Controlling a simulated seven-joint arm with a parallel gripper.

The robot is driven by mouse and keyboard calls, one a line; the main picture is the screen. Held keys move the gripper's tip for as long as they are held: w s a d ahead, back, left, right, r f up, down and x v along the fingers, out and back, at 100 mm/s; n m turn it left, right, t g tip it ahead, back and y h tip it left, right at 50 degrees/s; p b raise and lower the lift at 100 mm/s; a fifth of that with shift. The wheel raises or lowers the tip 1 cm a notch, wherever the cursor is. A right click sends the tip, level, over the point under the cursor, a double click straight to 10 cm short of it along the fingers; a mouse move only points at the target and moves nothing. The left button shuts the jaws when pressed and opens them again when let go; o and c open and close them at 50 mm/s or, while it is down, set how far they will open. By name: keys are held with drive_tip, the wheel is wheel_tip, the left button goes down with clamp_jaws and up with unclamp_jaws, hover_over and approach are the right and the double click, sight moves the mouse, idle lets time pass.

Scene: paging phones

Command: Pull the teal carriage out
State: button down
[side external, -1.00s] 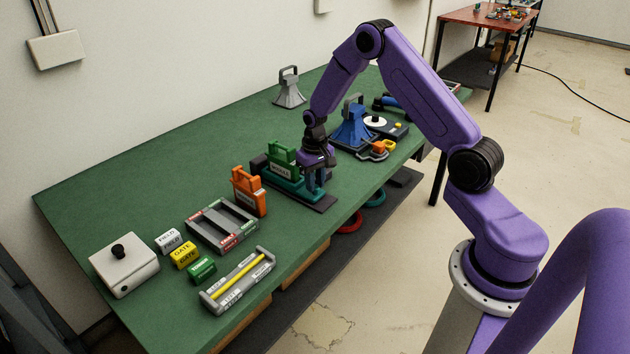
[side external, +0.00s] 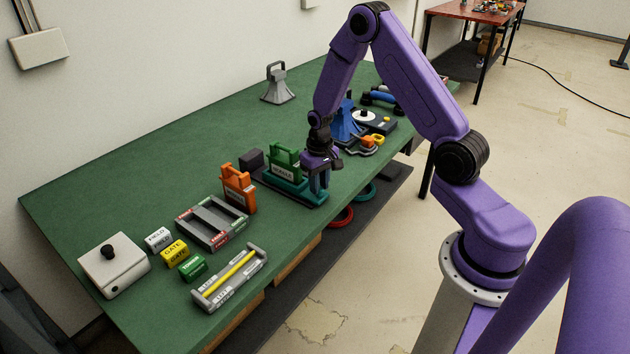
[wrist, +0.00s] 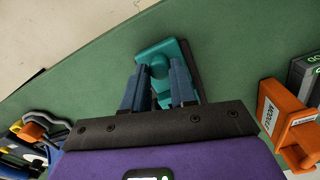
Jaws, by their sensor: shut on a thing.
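The teal carriage (side external: 311,199) lies on a dark base near the table's front edge, with its front end close to the base's front end. A green labelled piece (side external: 284,160) stands upright on or just behind it; I cannot tell which. My gripper (side external: 319,190) points down and is shut on the carriage's front part. In the wrist view, my gripper's blue fingers (wrist: 161,76) stand either side of a rounded teal knob (wrist: 160,66) on the carriage (wrist: 152,50). The carriage's rear is partly hidden.
A dark block (side external: 252,160) stands behind the carriage. An orange labelled piece (side external: 238,188) is to the left, with a grey tray (side external: 211,222) beyond it. A blue stand (side external: 345,122) and a dark device with a white disc (side external: 371,122) are to the right.

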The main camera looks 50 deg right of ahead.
drive_tip(key=shift+s, duration=0.3)
drive_tip(key=c, duration=0.9)
unclamp_jaws()
drive_tip(key=shift+w+r, duration=0.1)
drive_tip(key=shift+r, duration=0.2)
wheel_tip(320, 180, up, 17)
